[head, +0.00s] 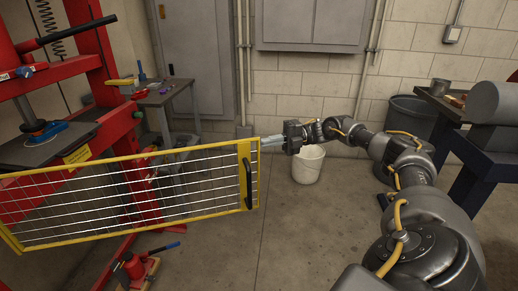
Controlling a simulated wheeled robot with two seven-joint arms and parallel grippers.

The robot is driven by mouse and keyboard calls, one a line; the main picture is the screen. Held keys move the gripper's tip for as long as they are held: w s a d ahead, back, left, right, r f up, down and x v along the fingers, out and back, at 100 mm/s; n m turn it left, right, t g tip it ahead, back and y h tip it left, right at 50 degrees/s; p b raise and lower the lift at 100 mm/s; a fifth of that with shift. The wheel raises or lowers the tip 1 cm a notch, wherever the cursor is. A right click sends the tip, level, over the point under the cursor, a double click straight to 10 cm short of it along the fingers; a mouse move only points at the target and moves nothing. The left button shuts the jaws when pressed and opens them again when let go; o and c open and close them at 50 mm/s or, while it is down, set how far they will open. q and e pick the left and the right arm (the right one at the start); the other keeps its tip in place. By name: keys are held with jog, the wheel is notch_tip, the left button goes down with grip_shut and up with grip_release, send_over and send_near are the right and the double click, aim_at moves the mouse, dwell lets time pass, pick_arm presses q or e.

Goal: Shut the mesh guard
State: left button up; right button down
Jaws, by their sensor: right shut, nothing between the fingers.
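The mesh guard (150,238) is a yellow-framed panel with thin wire bars. It stands swung out in front of the red press frame (117,128), reaching from the left edge to the middle of the head view. A black handle (248,183) sits on the yellow plate at its right end. My right gripper (262,143) is shut and empty, with its fingers pointing left at the guard's upper right corner, above the handle. I cannot tell whether the fingertips touch the frame. My left gripper is not in view.
A white bucket (308,167) stands behind my right gripper. A small grey table (165,92) is behind the guard. A red jack (138,268) is on the floor in front. A dark bin (412,116) and a workbench (450,110) are at right. The middle floor is clear.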

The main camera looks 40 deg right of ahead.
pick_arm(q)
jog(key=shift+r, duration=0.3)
pick_arm(e)
jog(key=shift+d, duration=0.55)
